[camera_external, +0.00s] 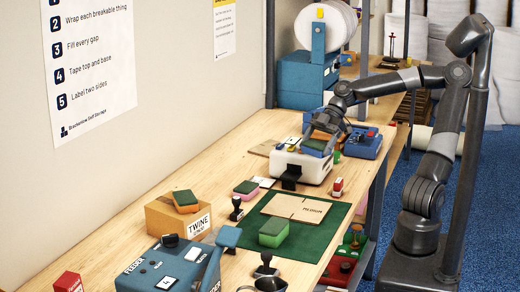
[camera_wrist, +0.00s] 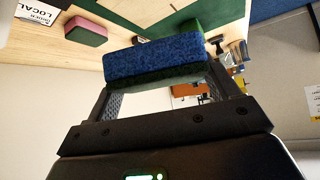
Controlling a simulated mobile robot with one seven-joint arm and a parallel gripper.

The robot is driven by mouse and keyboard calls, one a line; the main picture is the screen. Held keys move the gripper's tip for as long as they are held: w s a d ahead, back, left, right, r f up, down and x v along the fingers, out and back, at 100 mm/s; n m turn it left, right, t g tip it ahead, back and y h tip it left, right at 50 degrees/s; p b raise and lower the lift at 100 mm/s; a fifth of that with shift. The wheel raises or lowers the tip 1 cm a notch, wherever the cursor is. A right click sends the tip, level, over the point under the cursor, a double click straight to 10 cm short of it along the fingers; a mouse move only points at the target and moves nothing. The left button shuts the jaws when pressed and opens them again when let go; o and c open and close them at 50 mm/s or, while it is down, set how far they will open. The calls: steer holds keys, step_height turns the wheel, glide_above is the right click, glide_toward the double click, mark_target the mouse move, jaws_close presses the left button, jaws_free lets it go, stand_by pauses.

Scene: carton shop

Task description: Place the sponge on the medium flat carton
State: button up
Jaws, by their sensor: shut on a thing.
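My gripper (camera_external: 322,138) is raised over the white machine on the bench. It is shut on a blue sponge (camera_wrist: 157,58) with a dark green layer, which spans the fingers in the wrist view; the sponge also shows as a blue block in the external view (camera_external: 315,147). The medium flat carton (camera_external: 296,208) is a tan cardboard sheet marked MEDIUM. It lies flat on a green mat (camera_external: 325,240), in front of and apart from my gripper. Nothing rests on its visible top.
The white machine (camera_external: 302,165) is under my gripper. A TWINE box (camera_external: 170,220) and blue feeder (camera_external: 165,268) stand at front left.

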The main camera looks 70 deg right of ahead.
step_height(320, 180, down, 4)
glide_toward(281, 210)
steer(key=a, duration=0.1)
steer(key=w+a, duration=0.1)
steer(key=a, duration=0.1)
steer(key=shift+w+a+r, duration=0.15)
steer(key=shift+w+r, duration=0.05)
steer(key=shift+f, duration=2)
steer(key=o, duration=0.9)
steer(key=shift+f, duration=0.1)
steer(key=v, duration=1.2)
